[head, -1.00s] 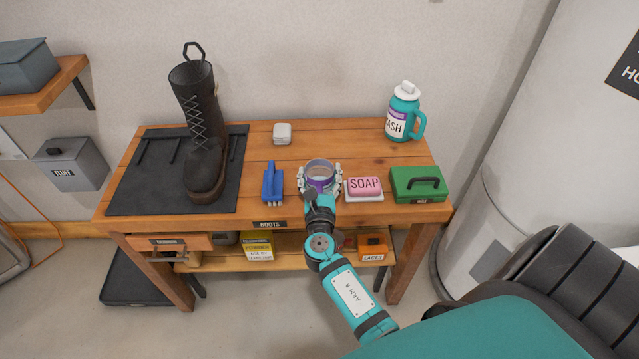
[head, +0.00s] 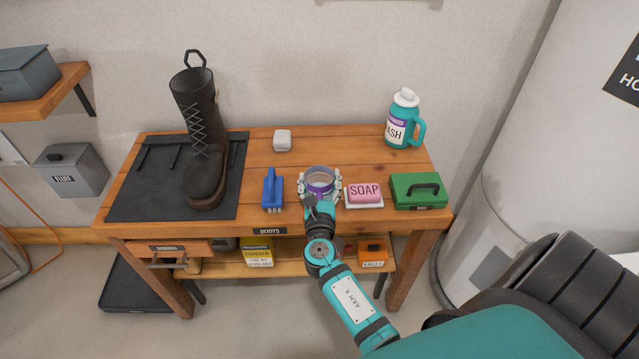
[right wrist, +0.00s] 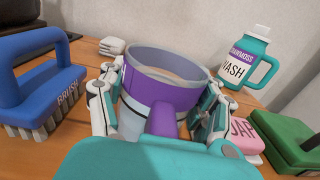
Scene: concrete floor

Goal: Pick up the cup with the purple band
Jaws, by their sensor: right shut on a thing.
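The cup with the purple band (head: 320,174) is at the front middle of the wooden table. In the right wrist view the cup (right wrist: 172,92) shows a grey rim, a broad purple band, a purple handle toward me and some light brown content inside. My right gripper (head: 320,188) is shut on the cup, with one finger on each side of it; the right wrist view shows the gripper (right wrist: 160,108) too. The cup looks upright. Its base is hidden, so I cannot tell if it touches the table. My left gripper is not in view.
A blue brush (head: 273,189) stands close left of the cup. Pink soap (head: 364,192) on a white dish and a green box (head: 418,191) are to the right. A teal wash jug (head: 404,119) and a small white block (head: 282,140) stand behind. A tall boot (head: 203,140) stands on a black mat (head: 135,190).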

